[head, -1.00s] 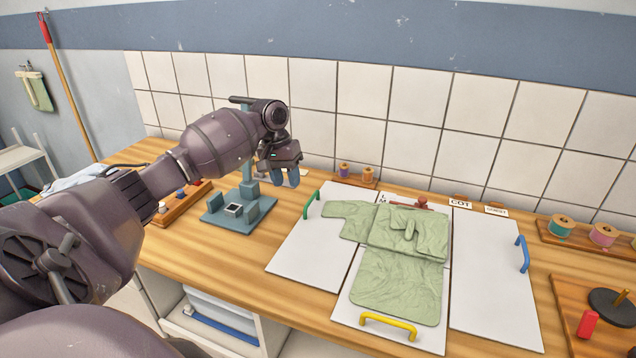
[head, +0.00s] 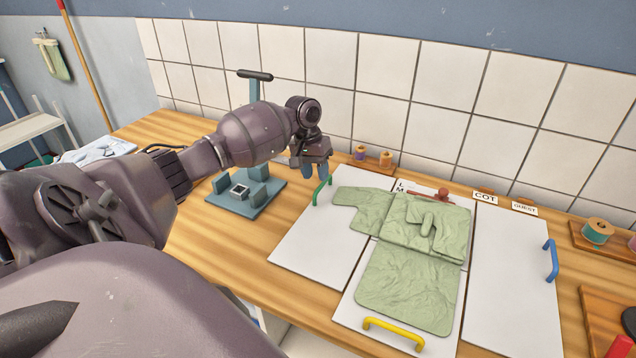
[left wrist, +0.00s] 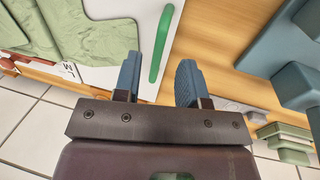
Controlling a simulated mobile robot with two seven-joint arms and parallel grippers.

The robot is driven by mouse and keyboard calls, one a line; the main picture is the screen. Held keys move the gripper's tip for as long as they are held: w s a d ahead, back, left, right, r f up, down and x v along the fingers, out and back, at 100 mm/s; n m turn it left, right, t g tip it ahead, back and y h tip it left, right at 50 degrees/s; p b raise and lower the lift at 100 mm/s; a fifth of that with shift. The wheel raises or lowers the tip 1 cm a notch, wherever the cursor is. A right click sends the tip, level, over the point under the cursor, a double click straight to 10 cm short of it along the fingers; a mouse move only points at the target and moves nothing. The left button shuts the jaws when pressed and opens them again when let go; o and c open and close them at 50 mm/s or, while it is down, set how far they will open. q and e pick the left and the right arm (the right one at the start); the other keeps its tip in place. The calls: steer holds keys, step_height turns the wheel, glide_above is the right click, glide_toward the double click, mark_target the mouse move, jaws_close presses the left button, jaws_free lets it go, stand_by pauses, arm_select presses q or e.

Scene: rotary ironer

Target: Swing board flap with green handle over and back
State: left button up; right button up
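The green handle (head: 322,191) stands on the outer left edge of the white left flap (head: 312,243), which lies flat. A light green shirt (head: 408,285) lies on the folding board, with one sleeve over part of that flap. My left gripper (head: 309,174) is just behind and above the green handle, pointing down. In the left wrist view, its two blue fingers (left wrist: 158,82) are apart with nothing between them. The green handle (left wrist: 161,45) lies beyond the fingertips there, roughly in line with the gap. My right gripper is not in view.
A blue-grey stand (head: 247,193) with a tall post stands left of the board, close to my left arm. Thread spools (head: 372,160) sit behind the board by the tiled wall. A yellow handle (head: 394,331) and a blue handle (head: 551,261) mark other flaps.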

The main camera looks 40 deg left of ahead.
mark_target(319, 187)
arm_select(q)
steer(key=shift+w+d+f, duration=0.1)
steer(key=shift+d+f, duration=0.05)
steer(key=shift+f, duration=0.75)
steer(key=shift+d+f, duration=0.15)
steer(key=shift+f, duration=0.7)
jaws_close()
